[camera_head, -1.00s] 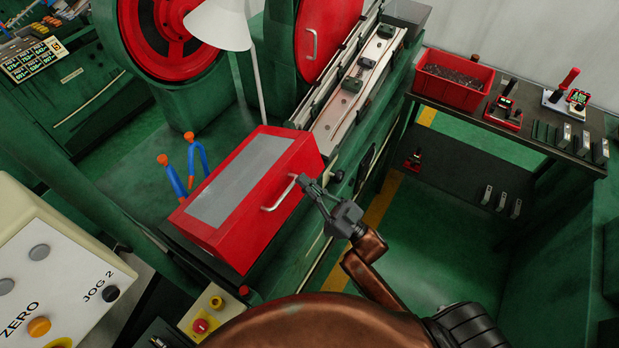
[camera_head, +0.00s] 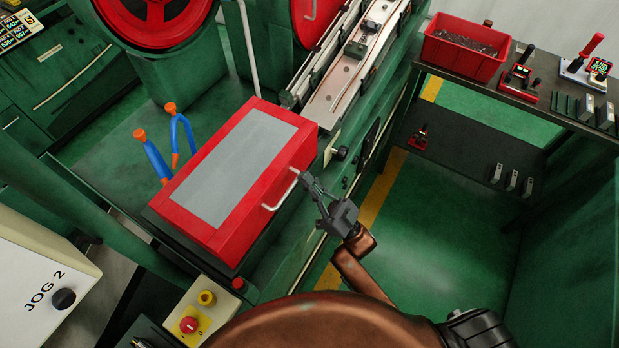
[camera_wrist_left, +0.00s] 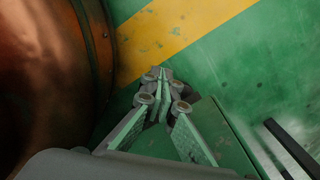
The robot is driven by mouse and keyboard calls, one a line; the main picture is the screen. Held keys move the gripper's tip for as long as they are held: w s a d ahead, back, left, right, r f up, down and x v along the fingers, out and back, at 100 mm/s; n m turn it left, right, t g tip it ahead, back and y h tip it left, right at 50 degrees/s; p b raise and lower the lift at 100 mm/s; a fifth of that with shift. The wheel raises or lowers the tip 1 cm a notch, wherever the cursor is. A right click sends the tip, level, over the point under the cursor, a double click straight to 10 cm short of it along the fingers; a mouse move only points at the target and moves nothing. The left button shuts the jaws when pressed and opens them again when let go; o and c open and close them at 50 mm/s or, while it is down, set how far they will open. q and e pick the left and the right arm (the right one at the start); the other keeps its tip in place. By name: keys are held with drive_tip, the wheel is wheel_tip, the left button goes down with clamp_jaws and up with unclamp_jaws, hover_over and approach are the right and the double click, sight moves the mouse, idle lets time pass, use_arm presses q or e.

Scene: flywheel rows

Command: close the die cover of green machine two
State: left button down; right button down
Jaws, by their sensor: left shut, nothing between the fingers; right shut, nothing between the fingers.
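The red die cover (camera_head: 283,163) with a grey window panel (camera_head: 233,163) lies down over the front of the green machine (camera_head: 345,150) in the head view. Its silver handle (camera_head: 281,192) is on the right side face. My right gripper (camera_head: 307,179) is shut, with its fingertips close to the upper end of the handle. Whether they touch it I cannot tell. My left gripper (camera_wrist_left: 163,76) shows only in the left wrist view, shut and empty above the green floor with a yellow stripe.
A red bin (camera_head: 465,50) and several tools stand on the dark bench (camera_head: 525,95) at right. Two blue hoses with orange tips (camera_head: 152,155) stand left of the cover. A yellow button box (camera_head: 195,312) is in front. Green floor (camera_head: 440,240) is free at right.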

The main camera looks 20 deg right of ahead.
drive_tip(key=v, duration=1.2)
